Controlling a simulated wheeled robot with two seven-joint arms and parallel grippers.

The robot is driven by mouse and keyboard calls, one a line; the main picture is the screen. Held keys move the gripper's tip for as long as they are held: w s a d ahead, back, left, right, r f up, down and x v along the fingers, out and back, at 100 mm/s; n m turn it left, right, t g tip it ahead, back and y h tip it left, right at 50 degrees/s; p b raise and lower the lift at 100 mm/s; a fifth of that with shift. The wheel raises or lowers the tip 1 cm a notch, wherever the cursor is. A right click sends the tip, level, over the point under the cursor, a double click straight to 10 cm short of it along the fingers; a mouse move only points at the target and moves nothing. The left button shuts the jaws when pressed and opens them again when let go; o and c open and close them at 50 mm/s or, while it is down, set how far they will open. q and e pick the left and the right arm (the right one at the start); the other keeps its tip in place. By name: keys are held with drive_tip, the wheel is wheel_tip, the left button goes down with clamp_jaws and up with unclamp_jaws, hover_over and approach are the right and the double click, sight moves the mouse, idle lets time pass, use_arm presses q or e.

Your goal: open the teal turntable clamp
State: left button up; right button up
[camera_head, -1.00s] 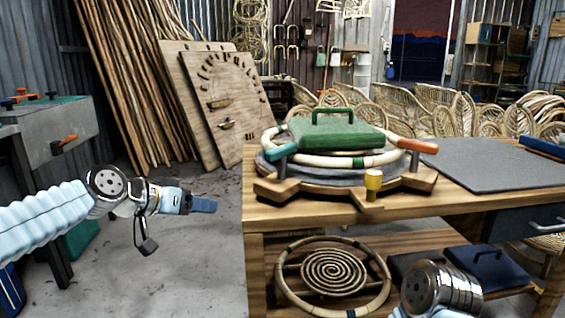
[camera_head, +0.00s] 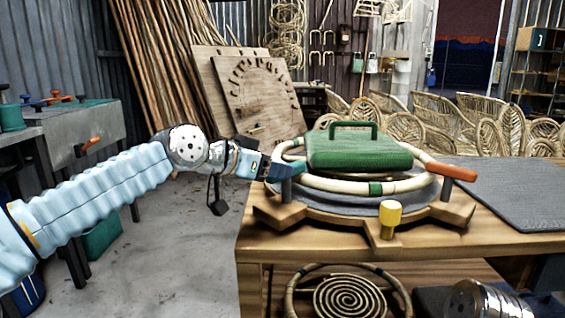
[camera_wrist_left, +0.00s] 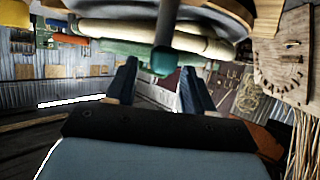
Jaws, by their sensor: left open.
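The teal clamp handle (camera_head: 288,171) sits at the left side of the turntable (camera_head: 335,207), by the rattan ring (camera_head: 395,186). My left gripper (camera_head: 266,170) is open and right at the handle's outer end. In the left wrist view, the handle's rounded teal tip (camera_wrist_left: 163,62) shows between my two spread fingers (camera_wrist_left: 157,84), close to their tips. I cannot tell whether they touch it. An orange clamp handle (camera_head: 452,171) is on the turntable's right side. Only a metal part of my right arm shows at the lower right; its gripper is out of view.
A green block with a handle (camera_head: 358,150) sits on the ring. A yellow knob (camera_head: 390,214) stands at the turntable's front. A grey mat (camera_head: 515,195) lies on the bench to the right. A coiled rattan piece (camera_head: 349,298) is on the shelf below. Open floor lies left of the bench.

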sight(286, 184)
use_arm(q)
drive_tip(key=shift+x, duration=1.7)
drive_tip(key=shift+c, duration=0.3)
drive_tip(key=c, duration=0.9)
